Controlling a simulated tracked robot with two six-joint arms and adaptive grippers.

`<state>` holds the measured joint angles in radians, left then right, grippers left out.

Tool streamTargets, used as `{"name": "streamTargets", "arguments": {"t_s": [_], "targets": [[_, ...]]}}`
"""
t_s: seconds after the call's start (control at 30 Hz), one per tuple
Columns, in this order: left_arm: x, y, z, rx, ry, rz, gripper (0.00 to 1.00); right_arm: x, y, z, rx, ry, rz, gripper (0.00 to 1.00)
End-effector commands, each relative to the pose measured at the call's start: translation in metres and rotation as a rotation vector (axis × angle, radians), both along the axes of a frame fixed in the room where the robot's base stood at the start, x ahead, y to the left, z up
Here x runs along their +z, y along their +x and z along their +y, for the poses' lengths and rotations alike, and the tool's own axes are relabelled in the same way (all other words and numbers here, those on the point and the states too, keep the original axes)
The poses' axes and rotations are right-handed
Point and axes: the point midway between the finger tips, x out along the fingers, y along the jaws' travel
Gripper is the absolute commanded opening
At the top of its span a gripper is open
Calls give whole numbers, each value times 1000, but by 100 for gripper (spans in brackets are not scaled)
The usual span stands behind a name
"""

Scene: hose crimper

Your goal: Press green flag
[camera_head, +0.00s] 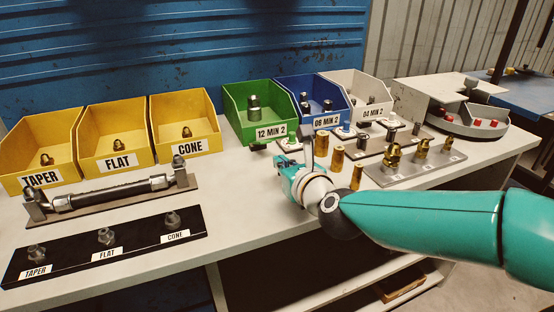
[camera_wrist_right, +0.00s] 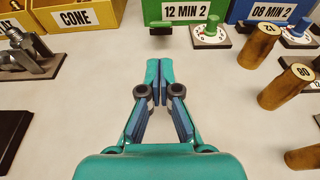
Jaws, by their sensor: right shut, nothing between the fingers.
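A small dark-green flag (camera_wrist_right: 160,28) stands in front of the green bin at the top of the right wrist view. In the head view the flag (camera_head: 258,147) is small and dark, left of a dial. The dial with a green knob (camera_wrist_right: 211,31) sits just right of the flag, and also shows in the head view (camera_head: 289,144). My right gripper (camera_wrist_right: 159,68) is shut and empty, with its tips pointing at the flag and a gap of bare table between. In the head view my right gripper (camera_head: 285,174) is low over the table. My left gripper is in neither view.
The green bin (camera_head: 243,98), blue bin (camera_head: 345,115) and yellow bins (camera_head: 160,115) line the back. Brass cylinders (camera_wrist_right: 257,46) stand right of my gripper. A hose on a rack (camera_head: 108,196) lies left. The table between is clear.

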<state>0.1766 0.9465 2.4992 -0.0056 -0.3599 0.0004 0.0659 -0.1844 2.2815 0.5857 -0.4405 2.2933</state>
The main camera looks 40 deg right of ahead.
Motion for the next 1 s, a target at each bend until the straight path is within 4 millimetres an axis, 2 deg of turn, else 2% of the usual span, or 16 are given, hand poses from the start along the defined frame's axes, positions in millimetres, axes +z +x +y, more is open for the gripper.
{"name": "streamTargets", "arguments": {"t_s": [0.3, 0.5, 0.7, 1.0], "targets": [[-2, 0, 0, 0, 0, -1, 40, -14, 50, -12, 0, 1, 4, 0], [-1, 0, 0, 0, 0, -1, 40, -20, 76, -18, 1, 0, 1, 0], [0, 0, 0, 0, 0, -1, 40, -22, 85, -20, 2, 0, 0, 0], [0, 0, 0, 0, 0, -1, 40, -22, 85, -21, 4, 1, 1, 0]]}}
